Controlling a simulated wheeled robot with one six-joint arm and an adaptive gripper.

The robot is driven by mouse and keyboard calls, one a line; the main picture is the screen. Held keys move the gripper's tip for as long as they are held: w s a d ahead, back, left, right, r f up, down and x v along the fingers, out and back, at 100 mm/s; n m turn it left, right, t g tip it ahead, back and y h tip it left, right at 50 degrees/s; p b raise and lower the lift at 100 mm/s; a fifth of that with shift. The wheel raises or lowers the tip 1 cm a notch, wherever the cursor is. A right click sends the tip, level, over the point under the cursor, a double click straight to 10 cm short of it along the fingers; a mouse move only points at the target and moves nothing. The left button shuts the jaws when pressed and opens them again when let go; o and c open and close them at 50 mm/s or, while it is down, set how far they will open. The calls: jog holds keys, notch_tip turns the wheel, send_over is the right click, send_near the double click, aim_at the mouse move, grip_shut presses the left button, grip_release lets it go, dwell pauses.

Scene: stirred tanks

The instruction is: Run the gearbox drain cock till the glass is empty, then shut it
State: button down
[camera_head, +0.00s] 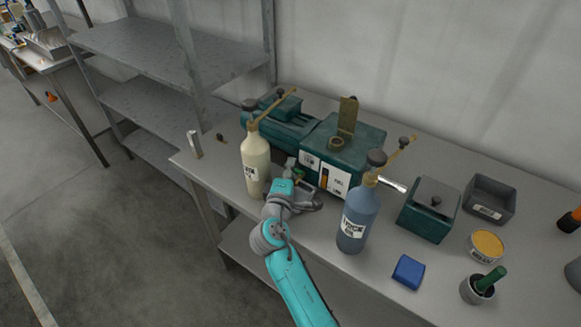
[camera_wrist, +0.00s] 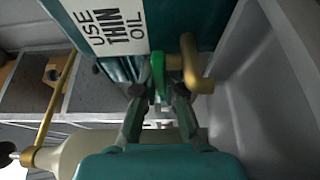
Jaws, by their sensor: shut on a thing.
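The teal gearbox (camera_head: 362,150) stands on the bench with its filler lid up. Its front carries white labels and a narrow sight glass (camera_head: 324,177) with an amber part; the exact oil level is too small to read. My gripper (camera_wrist: 158,90) is shut on the green lever (camera_wrist: 158,70) of the drain cock, below the "USE THIN OIL" label (camera_wrist: 111,25). The cock's brass spout (camera_wrist: 194,68) bends beside the lever. In the head view my gripper (camera_head: 296,182) is at the gearbox's lower front left and hides most of the cock. Any oil flow cannot be made out.
A cream pump bottle (camera_head: 255,165) stands close left of my gripper, and a blue-grey bottle (camera_head: 356,222) to its right. A green box (camera_head: 428,210), grey bin (camera_head: 490,198), yellow-topped tin (camera_head: 486,244), blue cloth (camera_head: 408,271) and pot (camera_head: 478,290) fill the right side.

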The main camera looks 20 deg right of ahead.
jog(key=shift+s+a+f+n+t+y, duration=0.15)
jog(key=shift+n+t+y, duration=0.2)
jog(key=shift+n+y, duration=0.55)
jog(key=shift+s+a+n+t+y, duration=0.15)
jog(key=shift+n+t+y, duration=0.35)
jog(key=shift+y, duration=0.75)
jog(key=shift+s+a+f+n+t+y, duration=0.15)
jog(key=shift+n+t+y, duration=0.1)
jog(key=shift+n+y, duration=0.7)
jog(key=shift+r+y, duration=0.15)
jog(key=shift+y, duration=0.25)
jog(key=c, duration=1.2)
grip_release()
jog(key=shift+c, duration=0.2)
jog(key=shift+w+m+h, duration=0.1)
jog(key=shift+m+h, duration=0.25)
jog(key=shift+h, duration=0.25)
